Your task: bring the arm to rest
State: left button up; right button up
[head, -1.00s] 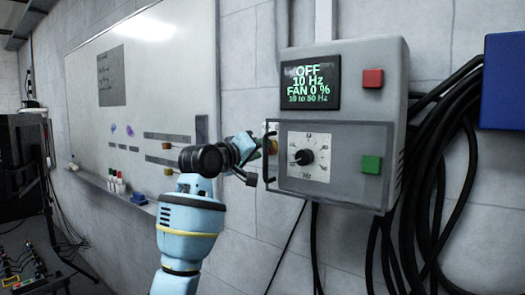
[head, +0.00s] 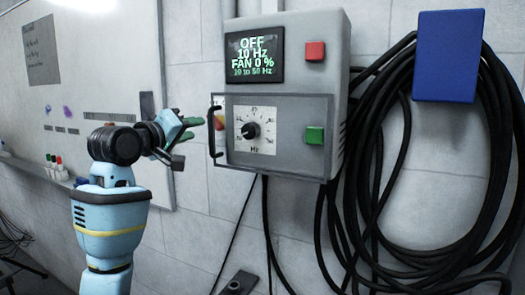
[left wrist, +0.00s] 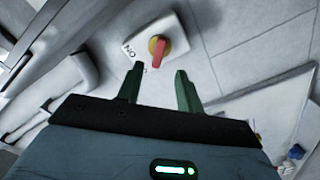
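My left arm (head: 110,205) rises from the bottom left in the head view. Its gripper (head: 188,129) is just left of the grey control box (head: 310,95), with a small gap to the box's black handle (head: 213,131). In the left wrist view the green fingers of my left gripper (left wrist: 159,86) stand apart with nothing between them. Beyond the tips is a red and yellow rotary switch (left wrist: 159,50) on a pale plate. In the head view this switch (head: 219,122) shows partly behind the handle. My right gripper is not in view.
The box has a display (head: 256,55) reading OFF, 10 Hz, FAN 0 %, a dial (head: 251,130), a red button (head: 315,51) and a green button (head: 314,135). Black cables (head: 360,165) hang at right by a blue box (head: 448,56). A whiteboard (head: 110,70) is behind the arm.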

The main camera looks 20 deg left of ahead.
pick_arm(q)
jog(key=w+d+f+m+g, duration=0.1)
jog(key=d+f, duration=0.1)
jog(key=f, duration=1)
jog(key=w+d+f+m+g, duration=0.1)
jog(key=w+d+f+g, duration=0.1)
jog(key=f, duration=1)
jog(key=s+d+f+m+g, duration=0.1)
jog(key=s+d+f+m, duration=0.15)
jog(key=f, duration=0.75)
jog(key=s+d+f+m+g, duration=0.1)
jog(key=s+d+f, duration=0.25)
jog(key=f, duration=0.65)
jog(key=s+d+f+m+g, duration=0.1)
jog(key=s+d+f, duration=0.1)
jog(key=s+f, duration=0.55)
jog(key=s+d+f+m+g, duration=0.1)
jog(key=s+d+f, duration=0.2)
jog(key=s+f, duration=0.45)
jog(key=s+d+f+m, duration=0.1)
jog(key=s+f, duration=0.3)
jog(key=s, duration=0.4)
jog(key=s+d+f+m+g, duration=0.1)
jog(key=s+d+f, duration=0.3)
jog(key=s, duration=0.5)
jog(key=shift+s+m, duration=0.3)
jog(key=shift+m, duration=0.15)
jog(key=shift+d, duration=0.15)
